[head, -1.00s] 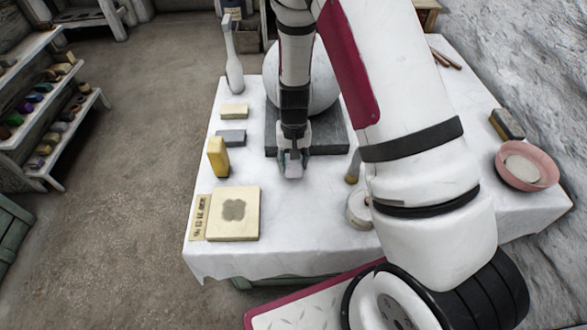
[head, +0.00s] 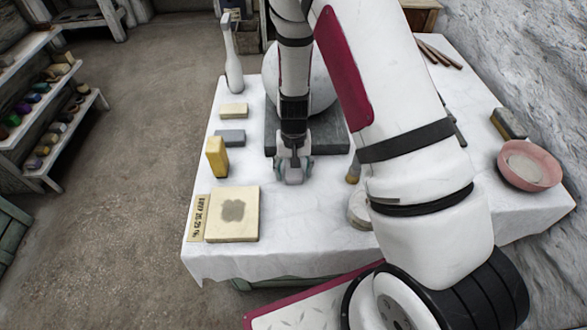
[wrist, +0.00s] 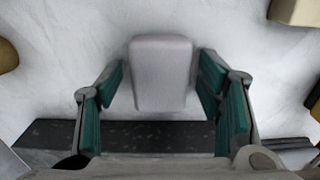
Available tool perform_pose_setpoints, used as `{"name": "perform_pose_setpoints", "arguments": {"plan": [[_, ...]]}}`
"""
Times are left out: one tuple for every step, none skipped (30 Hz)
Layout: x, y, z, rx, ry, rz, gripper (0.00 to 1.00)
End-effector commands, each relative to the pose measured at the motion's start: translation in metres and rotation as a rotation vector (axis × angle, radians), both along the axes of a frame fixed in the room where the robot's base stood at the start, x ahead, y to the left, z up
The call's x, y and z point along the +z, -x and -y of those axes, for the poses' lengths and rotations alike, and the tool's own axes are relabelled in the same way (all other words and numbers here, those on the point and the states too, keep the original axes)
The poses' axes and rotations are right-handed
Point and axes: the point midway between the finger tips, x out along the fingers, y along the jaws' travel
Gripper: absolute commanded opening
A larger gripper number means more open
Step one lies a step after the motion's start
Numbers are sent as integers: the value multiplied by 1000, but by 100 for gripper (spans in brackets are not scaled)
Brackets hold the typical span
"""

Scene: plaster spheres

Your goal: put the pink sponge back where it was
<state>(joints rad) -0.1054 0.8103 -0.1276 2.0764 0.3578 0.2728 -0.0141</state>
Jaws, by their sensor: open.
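A small pale block, greyish with a faint pink tint (wrist: 163,75), lies on the white cloth; it looks like the sponge, though its colour is weak. In the head view the block (head: 295,176) is just in front of the dark slab. My gripper (head: 293,166) is open over it, pointing down. In the wrist view the teal-padded fingers stand on either side of the block, with a gap showing on both sides. A cream slab (head: 247,225) with a grey clover-shaped damp mark lies at the front left, a lettered strip (head: 198,218) beside it.
The dark slab (head: 335,140) bears a large white sphere (head: 320,85). On the left are a yellow sponge (head: 217,156), a grey block (head: 230,137) and a cream block (head: 233,110). A pink bowl (head: 545,180) stands at right. Cloth between the cream slab and gripper is clear.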

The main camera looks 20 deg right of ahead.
Motion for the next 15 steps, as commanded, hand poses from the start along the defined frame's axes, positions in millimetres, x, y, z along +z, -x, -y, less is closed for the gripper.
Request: {"name": "perform_pose_setpoints", "arguments": {"plan": [[2, 0, 0, 0, 0, 1, 61], [4, 0, 0, 0, 0, 1, 61], [9, -1, 0, 1, 0, 3, 61], [13, -1, 0, 1, 0, 3, 61], [17, -1, 0, 1, 0, 3, 61], [24, -1, 0, 1, 0, 3, 61], [30, -1, 0, 0, 1, 5, 61], [37, -1, 0, 0, 1, 5, 61], [45, -1, 0, 0, 0, 4, 61], [52, -1, 0, 1, 0, 5, 61], [58, 0, 0, 1, -1, 4, 61], [67, -1, 0, 2, 1, 5, 61], [73, -1, 0, 1, 1, 5, 61], [79, 0, 0, 0, 0, 3, 61], [87, 0, 0, 0, 0, 4, 61]]}}
